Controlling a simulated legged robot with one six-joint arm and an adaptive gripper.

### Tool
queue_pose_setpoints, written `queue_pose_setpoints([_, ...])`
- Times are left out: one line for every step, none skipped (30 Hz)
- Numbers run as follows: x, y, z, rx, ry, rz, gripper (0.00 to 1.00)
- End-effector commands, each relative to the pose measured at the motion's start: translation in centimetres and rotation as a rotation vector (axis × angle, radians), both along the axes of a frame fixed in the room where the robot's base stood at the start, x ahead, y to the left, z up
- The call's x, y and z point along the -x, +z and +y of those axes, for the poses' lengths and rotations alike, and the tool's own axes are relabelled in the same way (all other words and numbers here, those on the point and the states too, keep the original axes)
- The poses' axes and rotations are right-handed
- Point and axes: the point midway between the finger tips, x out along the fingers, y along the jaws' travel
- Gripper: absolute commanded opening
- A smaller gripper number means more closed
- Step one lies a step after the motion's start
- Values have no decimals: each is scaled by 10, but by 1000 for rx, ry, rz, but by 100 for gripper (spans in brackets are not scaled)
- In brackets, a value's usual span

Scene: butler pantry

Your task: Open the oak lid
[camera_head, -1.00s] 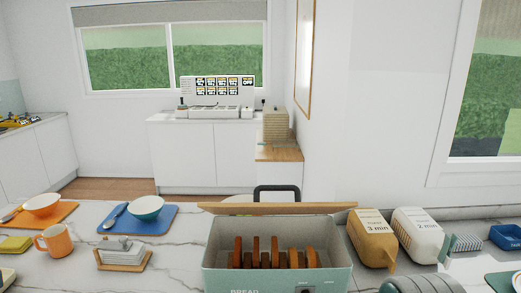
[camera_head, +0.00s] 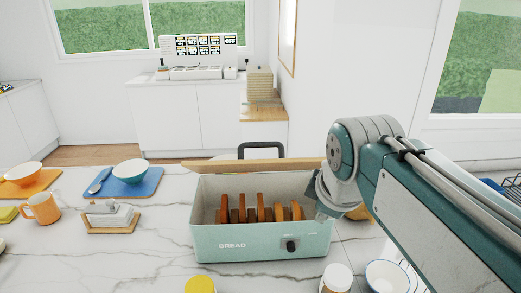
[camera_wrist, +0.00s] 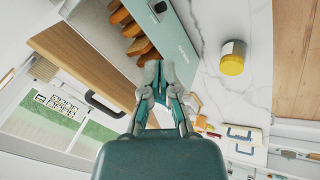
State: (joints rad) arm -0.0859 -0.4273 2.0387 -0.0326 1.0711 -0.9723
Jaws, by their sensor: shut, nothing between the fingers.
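The bread bin (camera_head: 262,244) is a pale green box marked BREAD on the counter, with several brown bread slices (camera_head: 250,211) in a row inside. The oak lid (camera_head: 225,166) stands up along the bin's back edge, seen nearly edge-on, and the bin's top is open. In the wrist view the lid (camera_wrist: 78,62) shows as a broad wooden panel to the left of the slices. My gripper (camera_wrist: 165,72) is shut and empty, and appears in front of the bin's opening in that view. In the head view my wrist is at the bin's right end; I cannot tell whether it touches.
A butter dish (camera_head: 110,214), orange mug (camera_head: 41,208) and blue tray (camera_head: 137,184) with a bowl lie to the left. A yellow-topped jar (camera_head: 200,285), white-lidded jar (camera_head: 337,277) and white bowl (camera_head: 387,277) stand in front.

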Motion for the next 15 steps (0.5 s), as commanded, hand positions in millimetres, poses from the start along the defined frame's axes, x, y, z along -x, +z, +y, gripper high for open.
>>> queue_pose_setpoints([-9, 6, 3, 31, 66, 3, 0])
queue_pose_setpoints([-13, 10, 4, 52, 108, 4, 0])
queue_pose_setpoints([-19, 14, 6, 79, 165, 5, 0])
queue_pose_setpoints([-24, 18, 8, 99, 207, 5, 0])
queue_pose_setpoints([-28, 21, 10, 121, 251, 7, 0])
queue_pose_setpoints([-34, 26, 12, 148, 309, 7, 0])
queue_pose_setpoints([-39, 29, 14, 169, 350, 8, 0])
queue_pose_setpoints([-43, 32, 15, 189, 393, 9, 0])
queue_pose_setpoints([-49, 36, 17, 216, 450, 10, 0])
queue_pose_setpoints([-54, 39, 19, 236, 494, 10, 0])
queue_pose_setpoints([-58, 42, 21, 257, 537, 11, 0])
queue_pose_setpoints([-64, 45, 24, 284, 594, 12, 0])
queue_pose_setpoints([-69, 48, 26, 304, 636, 13, 0])
queue_pose_setpoints([-73, 51, 27, 325, 678, 13, 0])
queue_pose_setpoints([-79, 54, 30, 352, 735, 15, 0])
